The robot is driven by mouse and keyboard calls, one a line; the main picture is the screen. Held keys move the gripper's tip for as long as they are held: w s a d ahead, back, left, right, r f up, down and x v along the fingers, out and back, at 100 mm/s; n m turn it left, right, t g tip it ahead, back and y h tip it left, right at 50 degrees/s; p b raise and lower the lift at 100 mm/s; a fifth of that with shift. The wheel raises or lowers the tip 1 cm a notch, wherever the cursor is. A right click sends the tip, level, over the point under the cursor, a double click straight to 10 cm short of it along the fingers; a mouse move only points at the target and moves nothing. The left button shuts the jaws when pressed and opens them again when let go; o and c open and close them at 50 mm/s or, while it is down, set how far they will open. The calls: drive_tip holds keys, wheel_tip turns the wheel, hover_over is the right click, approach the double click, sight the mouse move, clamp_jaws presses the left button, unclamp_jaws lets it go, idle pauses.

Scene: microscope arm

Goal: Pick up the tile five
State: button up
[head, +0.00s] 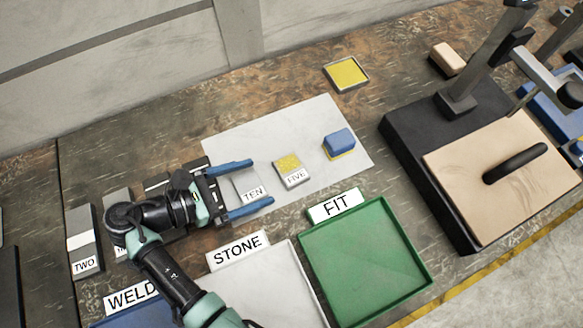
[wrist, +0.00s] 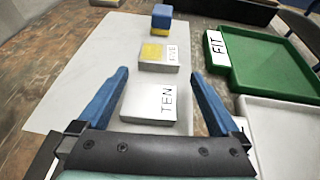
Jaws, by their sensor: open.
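The tile five (head: 293,174) is a grey block with a yellow patch on its top and the label FIVE. It lies on the white sheet between the tile ten (head: 249,186) and a blue block. In the wrist view the tile five (wrist: 158,57) is beyond the tile ten (wrist: 150,101). My gripper (head: 262,182) is open, with blue fingers on either side of the tile ten. In the wrist view my gripper (wrist: 162,72) shows nothing held, and its fingertips point toward the tile five, short of it.
The blue block on a yellow base (head: 339,143) stands right of the tile five. A green FIT tray (head: 425,262) and a white STONE tray (head: 315,300) lie in front. The tile two (head: 84,222) is at left. A dark stand (head: 400,140) is at right. The sheet's back part is clear.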

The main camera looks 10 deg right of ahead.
sight(279, 174)
drive_tip(key=shift+f+x, duration=0.15)
drive_tip(key=shift+x, duration=1.4)
drive_tip(key=shift+f+x, duration=0.15)
drive_tip(key=shift+x, duration=1.4)
drive_tip(key=shift+s+a, duration=0.1)
drive_tip(key=shift+c, duration=0.3)
clamp_jaws()
drive_tip(key=shift+r, duration=0.15)
